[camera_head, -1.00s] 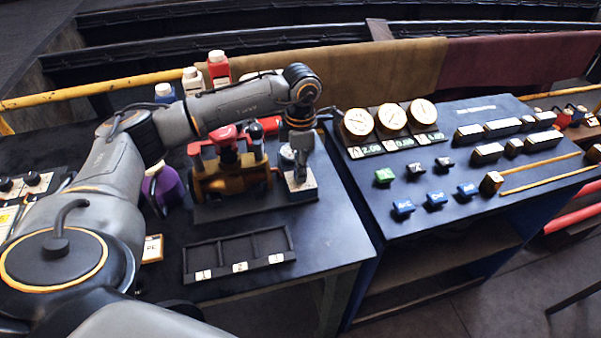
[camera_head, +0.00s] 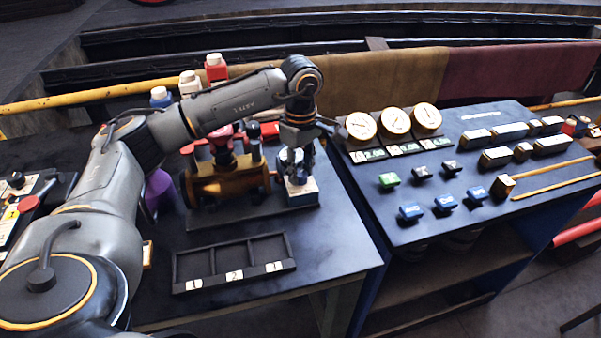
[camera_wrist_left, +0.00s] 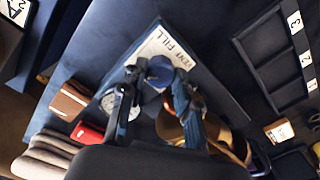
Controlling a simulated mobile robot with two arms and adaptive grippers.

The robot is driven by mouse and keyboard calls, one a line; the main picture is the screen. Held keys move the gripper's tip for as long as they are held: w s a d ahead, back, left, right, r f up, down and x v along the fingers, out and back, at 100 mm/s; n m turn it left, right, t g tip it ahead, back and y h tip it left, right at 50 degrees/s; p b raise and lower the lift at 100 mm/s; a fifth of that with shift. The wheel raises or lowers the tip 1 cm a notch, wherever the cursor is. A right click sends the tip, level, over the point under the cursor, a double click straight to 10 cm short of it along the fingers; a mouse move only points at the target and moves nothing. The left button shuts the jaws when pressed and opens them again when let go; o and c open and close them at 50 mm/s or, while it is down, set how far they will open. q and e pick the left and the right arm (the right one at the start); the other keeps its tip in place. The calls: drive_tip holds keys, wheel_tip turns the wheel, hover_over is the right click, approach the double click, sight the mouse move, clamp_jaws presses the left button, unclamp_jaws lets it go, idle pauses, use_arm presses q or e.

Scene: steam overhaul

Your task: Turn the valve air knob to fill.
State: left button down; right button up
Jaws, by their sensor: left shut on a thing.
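The air knob (camera_wrist_left: 160,72) is a small dark-blue round knob beside a white plate (camera_wrist_left: 168,45) lettered VENT and FILL in the left wrist view. My left gripper (camera_wrist_left: 156,84) is shut on the knob, one finger on each side. In the head view my left gripper (camera_head: 296,167) points down onto the small white-and-blue block (camera_head: 303,193) at the right end of the valve stand. The fingers hide most of the knob there, and I cannot tell which word it points to. The brass valve body (camera_head: 228,183) with red and dark tops stands just left. My right gripper is not in view.
A dark three-slot tray (camera_head: 232,284) lies in front of the stand. A round gauge (camera_wrist_left: 112,102) is close to the fingers. A sloped console (camera_head: 480,150) with three dials and several buttons stands to the right. Several small bottles (camera_head: 190,82) stand behind my arm.

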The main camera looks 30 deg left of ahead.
sight(301, 173)
use_arm(q)
drive_tip(key=shift+m+b, duration=0.4)
drive_tip(key=shift+m, duration=0.8)
drive_tip(key=c, duration=1)
unclamp_jaws()
wheel_tip(301, 173, up, 12)
drive_tip(key=shift+r, duration=0.1)
